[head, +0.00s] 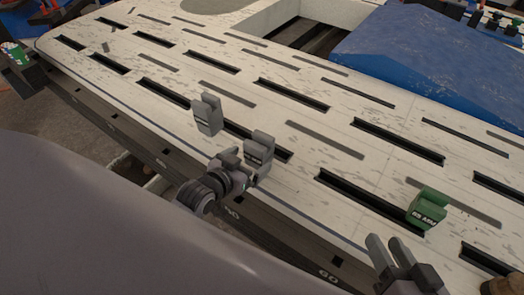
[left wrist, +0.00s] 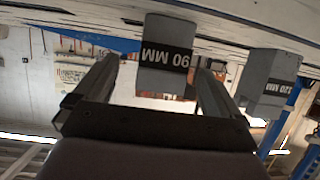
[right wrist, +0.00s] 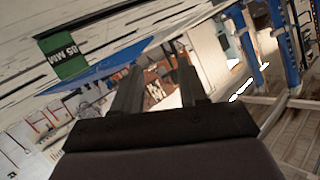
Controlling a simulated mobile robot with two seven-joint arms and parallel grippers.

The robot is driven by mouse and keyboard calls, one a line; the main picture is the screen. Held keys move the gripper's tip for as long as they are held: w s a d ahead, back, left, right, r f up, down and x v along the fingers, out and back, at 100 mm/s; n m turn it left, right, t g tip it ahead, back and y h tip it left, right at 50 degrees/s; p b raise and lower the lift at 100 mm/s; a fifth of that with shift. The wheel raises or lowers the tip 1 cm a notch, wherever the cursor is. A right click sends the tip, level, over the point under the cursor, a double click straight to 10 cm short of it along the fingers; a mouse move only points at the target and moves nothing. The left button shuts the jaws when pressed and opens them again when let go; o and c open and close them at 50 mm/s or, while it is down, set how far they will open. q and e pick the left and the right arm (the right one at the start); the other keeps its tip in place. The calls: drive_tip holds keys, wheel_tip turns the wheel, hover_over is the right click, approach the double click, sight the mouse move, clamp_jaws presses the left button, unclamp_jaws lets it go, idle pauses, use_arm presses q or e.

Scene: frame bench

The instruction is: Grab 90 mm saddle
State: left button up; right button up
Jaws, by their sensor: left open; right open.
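The 90 mm saddle (head: 260,145) is a grey notched block with a dark label, standing on the pale slotted bench top. The left wrist view shows its label, 90 MM, upside down on the saddle (left wrist: 167,52). My left gripper (head: 240,168) is open, right at the saddle's near side. In the left wrist view the saddle shows between the finger lines; I cannot tell whether they touch it. My right gripper (head: 388,246) is open and empty at the bench's near edge, lower right.
A grey 120 mm saddle (head: 207,115) stands behind and left of the 90 mm one; its label shows in the left wrist view (left wrist: 270,85). A green saddle (head: 427,207) stands right, beyond my right gripper. A blue cover (head: 430,65) lies at back right. Long slots cross the bench.

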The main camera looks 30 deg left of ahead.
sight(253, 157)
use_arm(q)
drive_tip(key=shift+b+x, duration=0.6)
drive_tip(key=shift+x, duration=0.5)
drive_tip(key=b+x, duration=0.1)
drive_tip(key=x, duration=0.1)
drive_tip(key=b+x, duration=0.1)
drive_tip(key=x, duration=0.1)
drive_tip(key=shift+s+a+f+b, duration=0.1)
drive_tip(key=shift+a+f+b, duration=0.15)
drive_tip(key=shift+b, duration=0.1)
drive_tip(key=shift+w, duration=0.4)
use_arm(e)
drive_tip(key=shift+s+d+f+n+t+h, duration=0.15)
drive_tip(key=shift+d+n+t, duration=0.15)
drive_tip(key=shift+d+t, duration=0.15)
drive_tip(key=shift+d+f+n+t+h, duration=0.15)
drive_tip(key=shift+d+n+t, duration=0.2)
drive_tip(key=shift+d, duration=0.2)
drive_tip(key=shift+r, duration=0.1)
use_arm(q)
drive_tip(key=shift+r, duration=0.1)
drive_tip(key=c, duration=1.4)
drive_tip(key=shift+r, duration=0.15)
